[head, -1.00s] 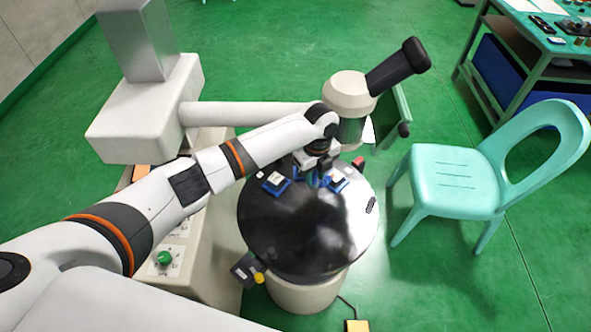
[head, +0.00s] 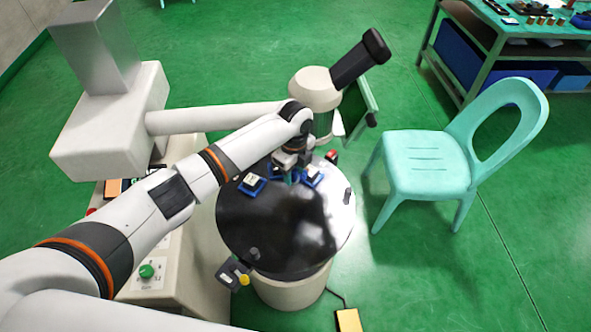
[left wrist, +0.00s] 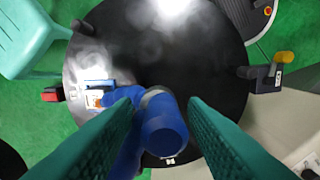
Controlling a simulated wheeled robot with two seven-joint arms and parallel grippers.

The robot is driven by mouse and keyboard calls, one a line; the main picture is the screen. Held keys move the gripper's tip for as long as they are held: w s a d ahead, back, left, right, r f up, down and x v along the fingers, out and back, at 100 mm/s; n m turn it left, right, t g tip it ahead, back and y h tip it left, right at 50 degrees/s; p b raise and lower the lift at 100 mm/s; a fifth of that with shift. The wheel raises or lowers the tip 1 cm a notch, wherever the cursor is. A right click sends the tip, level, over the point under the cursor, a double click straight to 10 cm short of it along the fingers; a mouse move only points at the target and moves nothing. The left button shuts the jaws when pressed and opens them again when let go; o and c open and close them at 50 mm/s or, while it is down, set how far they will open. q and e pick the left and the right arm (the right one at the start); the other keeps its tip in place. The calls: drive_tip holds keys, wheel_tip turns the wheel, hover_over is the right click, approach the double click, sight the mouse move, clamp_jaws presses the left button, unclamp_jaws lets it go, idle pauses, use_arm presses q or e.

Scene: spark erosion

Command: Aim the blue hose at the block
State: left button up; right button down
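The blue hose (left wrist: 165,128) shows in the left wrist view as a thick blue pipe with a grey collar, pointing up towards the camera. My left gripper (left wrist: 168,112) has its two green fingers apart, one on each side of the hose. The right finger is clear of it; I cannot tell whether the left finger touches it. In the head view my left gripper (head: 291,176) is low over the back of the round black table (head: 270,230), hiding most of the hose. A pale block on a blue base (head: 251,185) is left of it, another (head: 313,175) right. My right gripper is not in view.
A white microscope-like head with a black eyepiece (head: 360,60) stands behind the table, on a machine arm from the left (head: 200,118). A mint chair (head: 430,160) is to the right. A grey device with a yellow knob (head: 235,273) sits at the table's front left.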

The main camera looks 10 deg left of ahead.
use_arm(q)
drive_tip(key=shift+r, duration=0.15)
drive_tip(key=shift+d+r, duration=0.1)
drive_tip(key=shift+r, duration=0.2)
wheel_tip(320, 180, up, 11)
drive_tip(key=b, duration=0.2)
idle(0.4)
